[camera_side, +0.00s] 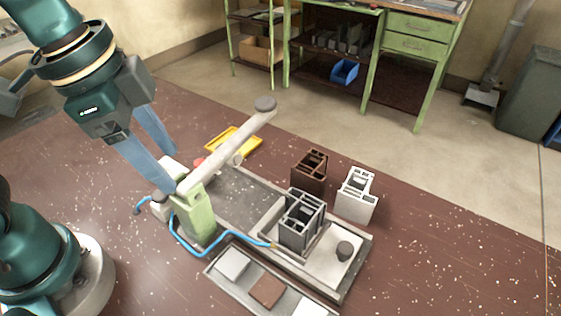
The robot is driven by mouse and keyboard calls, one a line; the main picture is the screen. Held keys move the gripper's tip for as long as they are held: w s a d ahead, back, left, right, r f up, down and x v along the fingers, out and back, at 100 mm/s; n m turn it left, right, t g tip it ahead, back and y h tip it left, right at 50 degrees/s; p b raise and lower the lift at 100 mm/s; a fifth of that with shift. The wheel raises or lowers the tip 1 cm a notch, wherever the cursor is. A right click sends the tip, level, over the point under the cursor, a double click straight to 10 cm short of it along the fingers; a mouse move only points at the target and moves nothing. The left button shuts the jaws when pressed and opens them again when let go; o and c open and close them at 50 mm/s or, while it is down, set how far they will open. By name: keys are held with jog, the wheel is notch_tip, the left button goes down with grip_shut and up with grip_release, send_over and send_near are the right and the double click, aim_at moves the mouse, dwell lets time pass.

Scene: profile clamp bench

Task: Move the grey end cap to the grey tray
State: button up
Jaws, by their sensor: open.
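A light grey square piece (232,265), which looks like the grey end cap, lies flat at the left end of a low grey tray (211,274) at the front. My gripper (173,171) is open, its two long blue-grey fingers pointing down and right. It is at the left, beside the green clamp post, well apart from the grey piece. I see nothing held between the fingers. The fingertips are close to the post and partly hard to make out against it.
A green clamp post (196,212) carries a long light arm (232,143). A grey profile (301,222) stands on the fixture plate, with brown (309,172) and white (356,196) profiles behind. Brown (267,291) and white (309,308) pieces share the tray. A blue hose (200,256) loops nearby.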

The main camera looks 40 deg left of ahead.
jog(key=s+a+n+t+y, duration=0.1)
jog(key=s+a+n+t, duration=0.1)
jog(key=a+n, duration=0.4)
jog(key=shift+f+n+t, duration=0.4)
jog(key=shift+n, duration=0.9)
